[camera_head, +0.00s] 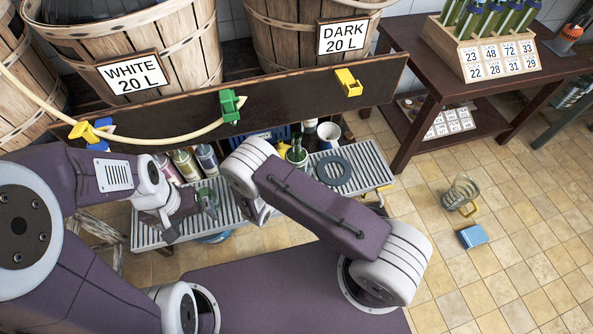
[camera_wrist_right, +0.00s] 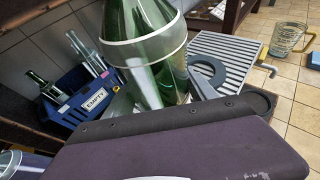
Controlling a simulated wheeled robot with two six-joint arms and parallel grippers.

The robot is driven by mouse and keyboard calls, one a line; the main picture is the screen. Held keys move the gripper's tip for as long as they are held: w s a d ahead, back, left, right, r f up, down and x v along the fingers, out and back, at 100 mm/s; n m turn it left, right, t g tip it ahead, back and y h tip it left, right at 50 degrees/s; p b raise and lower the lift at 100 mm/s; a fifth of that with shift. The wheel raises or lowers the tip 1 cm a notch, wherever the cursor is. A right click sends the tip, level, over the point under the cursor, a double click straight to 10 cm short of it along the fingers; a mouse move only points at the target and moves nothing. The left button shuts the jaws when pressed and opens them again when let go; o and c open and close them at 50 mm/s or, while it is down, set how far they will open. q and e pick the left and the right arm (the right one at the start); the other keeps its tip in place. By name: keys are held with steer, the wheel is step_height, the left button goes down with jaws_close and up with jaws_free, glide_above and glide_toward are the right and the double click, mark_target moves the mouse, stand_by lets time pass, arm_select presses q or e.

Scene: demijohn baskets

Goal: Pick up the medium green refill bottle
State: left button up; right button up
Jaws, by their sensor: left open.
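A green glass bottle (camera_wrist_right: 150,45) with a pale band stands large in the right wrist view, in front of the blue crate. A green bottle top (camera_head: 297,154) shows in the head view beside my right arm, which hides part of it. I cannot tell if this is the medium refill bottle. My left gripper (camera_head: 187,211) is open above the left part of the slatted bench. A dark green rounded thing (camera_head: 208,197) shows at its right finger; I cannot tell if they touch. My right gripper (camera_head: 258,212) is mostly hidden behind its own arm.
Several bottles (camera_head: 185,165) stand at the back of the slatted bench (camera_head: 375,172). A grey ring (camera_head: 333,171) lies on it. A blue crate labelled EMPTY (camera_wrist_right: 88,95) holds clear bottles. A glass jug (camera_head: 461,192) and a blue block (camera_head: 473,236) are on the open tiled floor.

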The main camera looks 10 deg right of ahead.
mark_target(297, 161)
jaws_close()
step_height(297, 161, up, 4)
steer(key=p, duration=0.3)
steer(key=shift+r, duration=0.2)
steer(key=s+d+r+p, duration=0.5)
steer(key=s+d+r, duration=0.1)
steer(key=s, duration=0.4)
steer(key=shift+r+p, duration=0.3)
steer(key=shift+p, duration=0.05)
